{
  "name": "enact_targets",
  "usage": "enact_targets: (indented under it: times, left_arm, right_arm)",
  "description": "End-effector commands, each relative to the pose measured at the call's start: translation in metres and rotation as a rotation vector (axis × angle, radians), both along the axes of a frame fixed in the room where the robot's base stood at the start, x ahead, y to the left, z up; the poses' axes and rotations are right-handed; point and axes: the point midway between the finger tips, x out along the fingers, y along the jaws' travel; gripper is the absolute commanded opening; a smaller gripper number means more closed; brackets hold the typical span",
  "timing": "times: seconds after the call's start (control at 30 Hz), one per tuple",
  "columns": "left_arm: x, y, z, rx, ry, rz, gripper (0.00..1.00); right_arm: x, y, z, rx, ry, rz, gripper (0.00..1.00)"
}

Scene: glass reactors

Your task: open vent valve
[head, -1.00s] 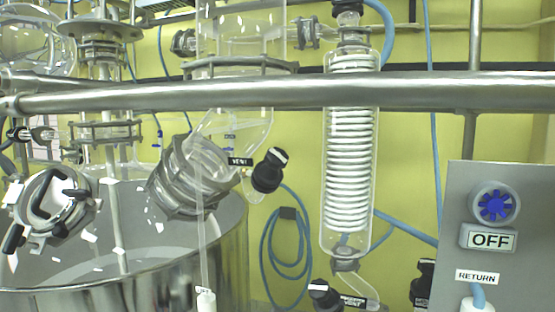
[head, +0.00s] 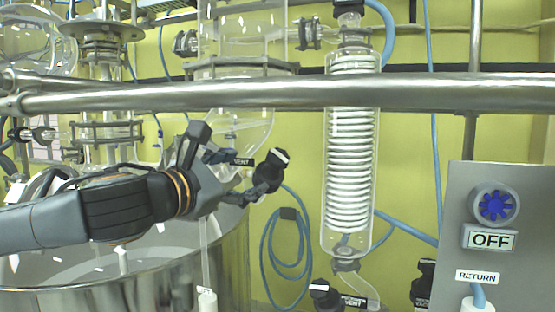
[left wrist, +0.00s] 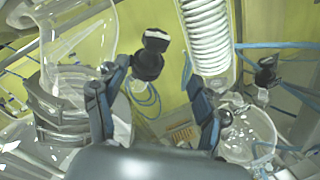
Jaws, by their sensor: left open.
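The jaws look empty; whether a finger touches the knob I cannot tell. My right gripper is not in view.
A steel rail (head: 300,92) crosses above the gripper. A glass coil condenser (head: 350,150) stands right of the knob, with a second black knob (head: 322,292) below. A steel vessel (head: 150,290) lies below my arm. A control panel (head: 520,230) reads OFF at right.

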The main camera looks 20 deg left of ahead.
Motion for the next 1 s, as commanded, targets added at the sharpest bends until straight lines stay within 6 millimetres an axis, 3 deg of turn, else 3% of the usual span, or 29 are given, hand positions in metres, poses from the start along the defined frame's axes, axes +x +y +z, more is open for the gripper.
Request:
enact_targets:
  times: [0.13, 0.27, 0.7, 1.0]
  left_arm:
    - [0.0, 0.005, 0.007, 0.016, -0.016, 0.005, 0.69]
    - [0.012, 0.003, 0.008, 0.017, -0.014, 0.006, 0.69]
    - [0.099, -0.019, 0.008, 0.018, -0.013, 0.006, 0.69]
    - [0.13, -0.026, 0.008, 0.015, -0.015, 0.005, 0.69]
  right_arm:
    - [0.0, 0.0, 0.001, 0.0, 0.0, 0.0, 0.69]
    - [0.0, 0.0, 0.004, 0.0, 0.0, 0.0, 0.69]
    - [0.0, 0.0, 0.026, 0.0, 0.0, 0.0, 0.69]
    - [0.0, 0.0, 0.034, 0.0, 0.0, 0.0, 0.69]
